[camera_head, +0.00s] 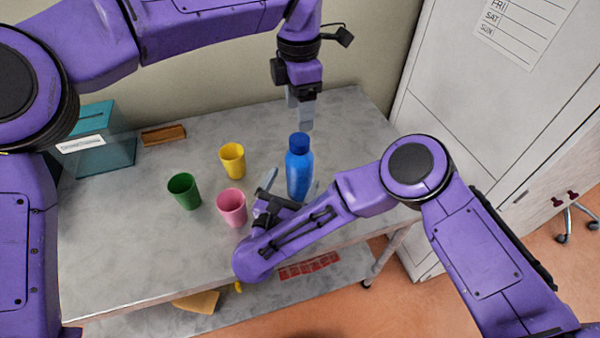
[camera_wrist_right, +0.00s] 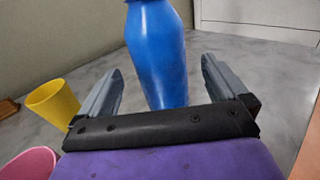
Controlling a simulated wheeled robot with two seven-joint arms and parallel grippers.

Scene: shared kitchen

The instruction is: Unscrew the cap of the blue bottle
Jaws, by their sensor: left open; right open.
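The blue bottle (camera_head: 299,173) stands upright on the grey table, with its darker blue cap (camera_head: 299,142) on top. My left gripper (camera_head: 305,118) points down just above the cap, open and apart from it. My right gripper (camera_head: 291,186) is low beside the bottle, open, with its fingers on either side of the bottle's body. In the right wrist view the bottle (camera_wrist_right: 158,55) stands between the two spread fingers (camera_wrist_right: 160,88), with gaps on both sides. The cap is out of that view.
A yellow cup (camera_head: 232,160), a green cup (camera_head: 184,191) and a pink cup (camera_head: 232,207) stand left of the bottle. A teal box (camera_head: 98,145) and a small wooden block (camera_head: 163,135) are at the back left. A white cabinet (camera_head: 440,90) stands at the right. The table's (camera_head: 130,250) front left is clear.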

